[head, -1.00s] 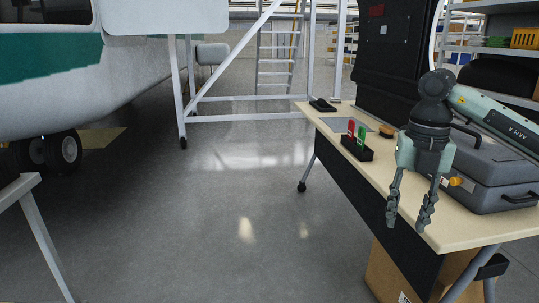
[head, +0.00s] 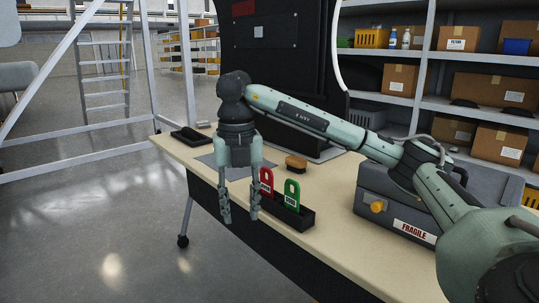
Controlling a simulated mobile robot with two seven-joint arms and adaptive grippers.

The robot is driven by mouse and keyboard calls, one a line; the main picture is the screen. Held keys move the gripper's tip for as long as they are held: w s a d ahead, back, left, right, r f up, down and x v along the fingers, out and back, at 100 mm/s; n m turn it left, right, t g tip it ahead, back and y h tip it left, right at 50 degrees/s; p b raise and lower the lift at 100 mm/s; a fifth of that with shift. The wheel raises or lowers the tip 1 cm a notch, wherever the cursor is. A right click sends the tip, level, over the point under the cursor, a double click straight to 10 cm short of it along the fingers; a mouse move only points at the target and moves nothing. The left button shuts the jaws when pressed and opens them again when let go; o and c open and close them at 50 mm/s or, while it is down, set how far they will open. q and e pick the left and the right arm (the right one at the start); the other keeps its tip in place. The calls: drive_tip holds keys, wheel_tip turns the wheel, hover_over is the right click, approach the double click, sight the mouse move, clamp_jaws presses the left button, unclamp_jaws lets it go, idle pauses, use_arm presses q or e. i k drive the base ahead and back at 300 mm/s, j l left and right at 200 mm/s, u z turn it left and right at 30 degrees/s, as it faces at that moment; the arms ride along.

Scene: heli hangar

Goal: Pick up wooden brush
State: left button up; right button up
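The wooden brush (head: 296,162) lies on the tabletop behind the black tag holder, with its brown wooden back up and dark bristles below. My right gripper (head: 240,218) hangs pointing down at the table's left front edge, left of the brush and apart from it. Its two fingers are spread with nothing between them. The table (head: 328,260) has a pale top and carries the brush. My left gripper is not in view.
A black holder (head: 298,219) with a red tag (head: 266,180) and a green tag (head: 292,194) stands between gripper and brush. A grey case (head: 400,200) stands to the right. A dark object (head: 190,138) lies at the table's far left. Shelves with boxes stand behind.

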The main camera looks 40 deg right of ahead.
sight(296, 164)
drive_tip(key=i+z, duration=0.25)
drive_tip(key=i, duration=0.2)
drive_tip(key=i+j+z, duration=0.25)
drive_tip(key=i, duration=0.25)
drive_tip(key=i+j+z, duration=0.15)
drive_tip(key=i+z, duration=0.15)
drive_tip(key=i, duration=0.15)
drive_tip(key=i+j+z, duration=0.1)
drive_tip(key=i+z, duration=0.3)
drive_tip(key=i+j+z, duration=0.2)
drive_tip(key=z, duration=0.15)
drive_tip(key=i+j+z, duration=0.4)
drive_tip(key=k+l, duration=0.05)
drive_tip(key=l, duration=0.05)
